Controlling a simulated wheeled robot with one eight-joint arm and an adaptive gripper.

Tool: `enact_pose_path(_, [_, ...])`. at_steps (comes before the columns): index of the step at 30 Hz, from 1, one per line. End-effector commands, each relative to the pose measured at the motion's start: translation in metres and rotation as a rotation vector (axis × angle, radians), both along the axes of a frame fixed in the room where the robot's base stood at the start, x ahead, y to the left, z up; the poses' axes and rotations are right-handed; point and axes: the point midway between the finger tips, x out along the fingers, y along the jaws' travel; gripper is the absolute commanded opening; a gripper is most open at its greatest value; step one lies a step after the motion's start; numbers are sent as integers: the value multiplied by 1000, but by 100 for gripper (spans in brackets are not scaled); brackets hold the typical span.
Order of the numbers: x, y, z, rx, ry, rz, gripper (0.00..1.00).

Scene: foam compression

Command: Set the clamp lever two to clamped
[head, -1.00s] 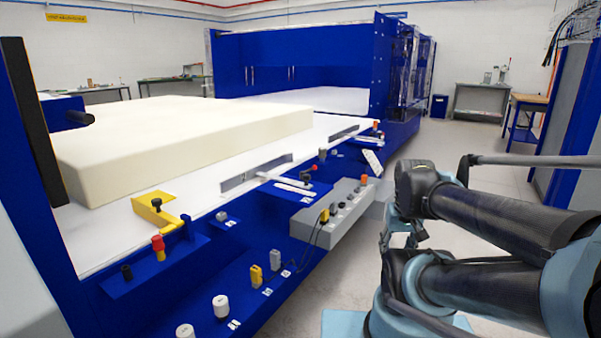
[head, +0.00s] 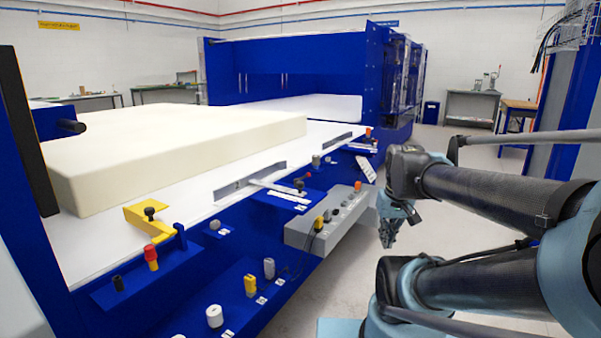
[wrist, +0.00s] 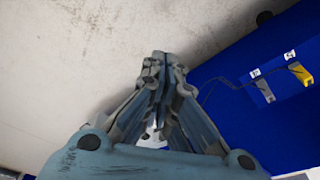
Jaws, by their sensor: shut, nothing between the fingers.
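Clamp levers stand along the near edge of the blue machine, but their number labels are too small to read. A white lever with a dark knob (head: 278,188) lies across the middle of the edge. A yellow bracket with a black knob (head: 140,221) sits nearer on the left. Another fitting with an orange-red knob (head: 361,148) is farther along. My gripper (head: 388,243) hangs in the air to the right of the grey control box, apart from all the levers. In the wrist view my gripper (wrist: 163,62) is shut and empty, with floor behind it.
A large cream foam block (head: 180,145) lies on the white bed. A grey control box (head: 330,218) with knobs juts from the machine's side. A red and yellow knob (head: 151,256) and a white cylinder (head: 214,316) are lower left. Open floor (head: 445,225) lies right.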

Motion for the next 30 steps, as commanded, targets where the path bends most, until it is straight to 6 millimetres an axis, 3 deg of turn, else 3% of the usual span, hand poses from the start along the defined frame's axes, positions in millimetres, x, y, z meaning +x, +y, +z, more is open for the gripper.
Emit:
enact_pose_path(12, [84, 34, 69, 16, -21, 176, 0])
enact_pose_path(30, [211, 104, 134, 38, -57, 423, 0])
